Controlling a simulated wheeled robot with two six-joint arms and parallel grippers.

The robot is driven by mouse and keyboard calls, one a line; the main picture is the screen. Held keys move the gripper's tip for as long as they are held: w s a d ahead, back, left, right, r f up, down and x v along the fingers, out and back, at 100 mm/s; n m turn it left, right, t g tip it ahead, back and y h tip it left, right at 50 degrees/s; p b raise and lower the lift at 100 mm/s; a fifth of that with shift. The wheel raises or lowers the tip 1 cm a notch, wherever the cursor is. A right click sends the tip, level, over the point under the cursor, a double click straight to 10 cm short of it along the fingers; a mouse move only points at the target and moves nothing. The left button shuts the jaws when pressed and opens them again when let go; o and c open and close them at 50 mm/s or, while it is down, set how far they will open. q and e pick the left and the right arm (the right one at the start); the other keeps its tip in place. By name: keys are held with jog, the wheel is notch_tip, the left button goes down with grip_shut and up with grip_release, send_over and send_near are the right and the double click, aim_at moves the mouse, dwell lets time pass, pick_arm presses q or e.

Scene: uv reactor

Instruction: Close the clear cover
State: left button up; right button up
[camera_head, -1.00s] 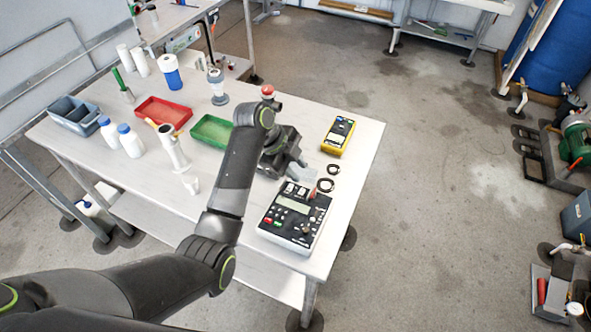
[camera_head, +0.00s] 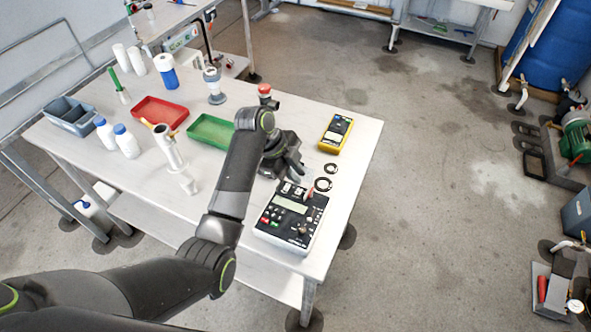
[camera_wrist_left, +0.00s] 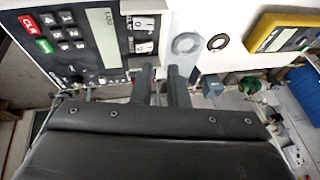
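The control box (camera_head: 292,218), with a small display, keys and white switches, sits at the near right of the table. In the left wrist view the box (camera_wrist_left: 72,38) fills the upper left. I cannot make out the clear cover's outline surely; a grey-tinted patch (camera_wrist_left: 184,22) beside the switches (camera_wrist_left: 145,22) may be it, and whether it is raised is unclear. My left gripper (camera_head: 298,175) is just behind the switch side of the box. In the wrist view its fingers (camera_wrist_left: 161,72) are close together with a narrow gap. My right gripper is not in view.
Two black rings (camera_head: 326,176) lie right of the gripper, with a yellow meter (camera_head: 337,133) behind them. A green tray (camera_head: 210,130), a red tray (camera_head: 160,112) and white bottles (camera_head: 128,141) stand to the left. The right table edge is close to the box.

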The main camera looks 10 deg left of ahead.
pick_arm(q)
jog(key=shift+w+r, duration=0.3)
jog(key=shift+w, duration=0.05)
